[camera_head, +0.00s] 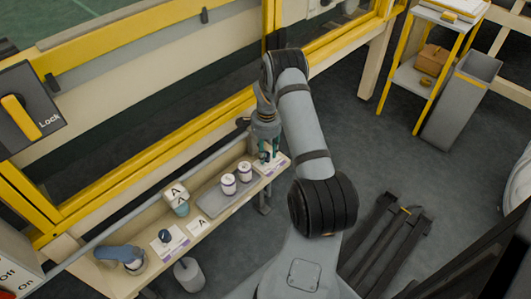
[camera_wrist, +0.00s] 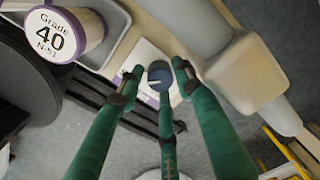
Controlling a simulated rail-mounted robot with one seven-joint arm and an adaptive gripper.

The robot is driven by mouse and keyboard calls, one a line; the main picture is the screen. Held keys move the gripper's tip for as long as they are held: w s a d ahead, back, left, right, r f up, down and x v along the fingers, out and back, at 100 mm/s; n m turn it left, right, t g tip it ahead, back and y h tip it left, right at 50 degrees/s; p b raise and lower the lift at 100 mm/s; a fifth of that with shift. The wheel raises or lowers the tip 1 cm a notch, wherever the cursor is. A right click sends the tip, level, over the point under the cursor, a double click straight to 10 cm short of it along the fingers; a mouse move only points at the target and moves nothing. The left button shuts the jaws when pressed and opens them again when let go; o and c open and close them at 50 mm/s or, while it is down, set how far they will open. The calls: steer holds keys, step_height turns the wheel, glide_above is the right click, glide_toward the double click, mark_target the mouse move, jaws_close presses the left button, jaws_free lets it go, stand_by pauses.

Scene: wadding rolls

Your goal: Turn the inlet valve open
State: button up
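A small round dark blue knob with a white line (camera_wrist: 157,73) sits on a white label plate (camera_wrist: 150,56) in the wrist view; I cannot read whether it is the inlet valve. My gripper (camera_wrist: 158,78) has its green fingers spread around this knob, apart at the tips, pointing down at it. Whether any finger touches the knob is unclear. In the head view my gripper (camera_head: 268,156) is over the right end of the shelf and hides the knob there. A similar dark blue knob (camera_head: 165,236) stands on a white plate further left on the shelf.
A yellow Lock lever (camera_head: 18,117) is at left. A grey bin (camera_head: 460,100) stands right.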

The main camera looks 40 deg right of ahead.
steer(key=shift+c, duration=0.3)
steer(key=c, duration=0.8)
steer(key=shift+n, duration=0.4)
steer(key=n, duration=0.3)
steer(key=shift+a+n, duration=0.1)
steer(key=shift+n, duration=0.3)
steer(key=n, duration=1.3)
steer(key=shift+s+n, duration=0.1)
steer(key=shift+n, duration=0.2)
